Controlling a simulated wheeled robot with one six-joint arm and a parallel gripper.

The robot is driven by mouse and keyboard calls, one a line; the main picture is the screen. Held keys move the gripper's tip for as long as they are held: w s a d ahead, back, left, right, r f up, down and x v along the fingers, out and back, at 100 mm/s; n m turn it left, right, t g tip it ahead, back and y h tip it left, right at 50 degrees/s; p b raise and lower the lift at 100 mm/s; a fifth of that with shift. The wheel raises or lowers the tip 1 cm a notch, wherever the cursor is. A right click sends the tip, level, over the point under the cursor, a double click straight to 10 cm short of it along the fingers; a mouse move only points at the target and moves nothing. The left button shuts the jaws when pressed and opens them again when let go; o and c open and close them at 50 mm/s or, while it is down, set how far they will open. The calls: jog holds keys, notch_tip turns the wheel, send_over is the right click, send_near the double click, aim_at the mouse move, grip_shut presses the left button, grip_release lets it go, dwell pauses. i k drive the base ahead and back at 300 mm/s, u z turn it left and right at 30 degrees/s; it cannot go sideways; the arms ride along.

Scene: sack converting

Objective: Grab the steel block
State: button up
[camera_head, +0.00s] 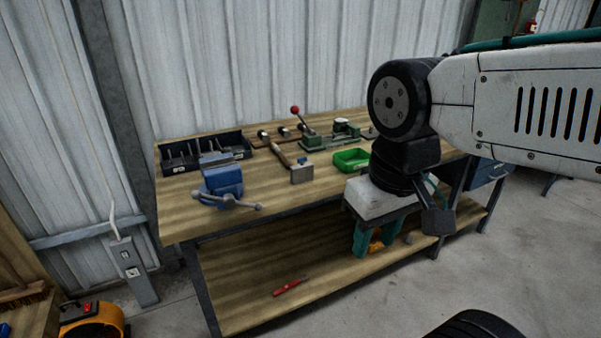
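A small grey metal block (302,173), which looks like the steel block, sits on the wooden workbench (230,218) near its middle. A wooden-handled tool (280,154) lies right behind it; I cannot tell whether they touch. My gripper (380,243) hangs at the bench's front right, to the right of the block and nearer to me, apart from it. Its white body and a teal finger show, pointing down. Its fingertips are partly hidden and overlap an orange patch, so its opening is unclear.
A blue vise (222,182) stands left of the block, its handle reaching toward the front edge. A green bin (351,159) is to the right. A green lever press (310,140) and a black tool tray (205,152) stand behind. A red tool (290,287) lies on the lower shelf.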

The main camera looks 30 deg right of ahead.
aim_at(302, 173)
jog(key=u, duration=0.85)
jog(key=i, duration=0.6)
jog(key=z, duration=2.5)
